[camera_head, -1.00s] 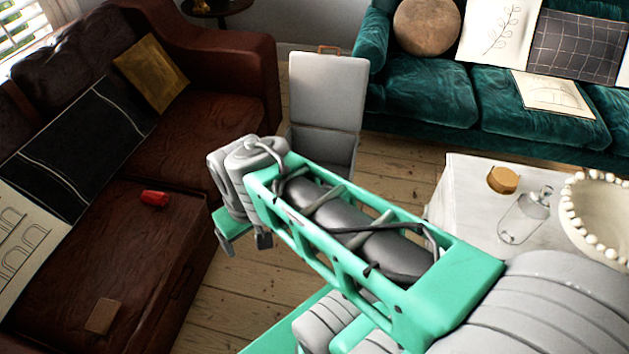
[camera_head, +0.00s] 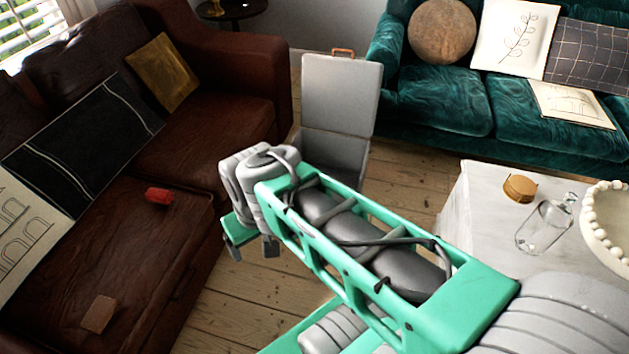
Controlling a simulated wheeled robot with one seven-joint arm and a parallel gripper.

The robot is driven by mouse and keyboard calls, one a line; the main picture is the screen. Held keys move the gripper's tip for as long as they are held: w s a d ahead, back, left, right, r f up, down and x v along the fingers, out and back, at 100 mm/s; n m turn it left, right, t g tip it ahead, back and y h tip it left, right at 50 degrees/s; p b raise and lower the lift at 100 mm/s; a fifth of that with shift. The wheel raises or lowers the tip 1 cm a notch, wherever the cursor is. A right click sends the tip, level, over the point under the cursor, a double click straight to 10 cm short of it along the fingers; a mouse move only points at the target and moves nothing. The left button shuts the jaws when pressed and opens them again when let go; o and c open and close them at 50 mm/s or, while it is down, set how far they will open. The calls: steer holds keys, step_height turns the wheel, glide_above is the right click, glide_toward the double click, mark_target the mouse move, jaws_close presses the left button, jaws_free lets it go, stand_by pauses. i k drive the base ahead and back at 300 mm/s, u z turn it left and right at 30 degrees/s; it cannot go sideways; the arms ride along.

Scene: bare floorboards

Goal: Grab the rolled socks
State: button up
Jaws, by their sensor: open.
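A small red roll (camera_head: 159,195), which looks like the rolled socks, lies on the seat of the brown leather sofa (camera_head: 185,240) at the left. My gripper (camera_head: 252,249) is near the middle of the view, at the end of my green and grey arm. It points down, beside the sofa's front edge and to the right of the red roll, clearly apart from it. The fingers are open and partly hidden by the wrist. I see nothing between them.
A small brown block (camera_head: 99,314) and cushions lie on the sofa. An open grey case (camera_head: 338,110) stands on the floorboards behind my gripper. A white table (camera_head: 470,215) with a jar and beaded bowl is at the right. A teal sofa (camera_head: 430,100) is behind.

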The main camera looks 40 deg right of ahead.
mark_target(153, 195)
steer(key=z, duration=0.2)
steer(key=i, duration=1.2)
steer(key=u, duration=3.45)
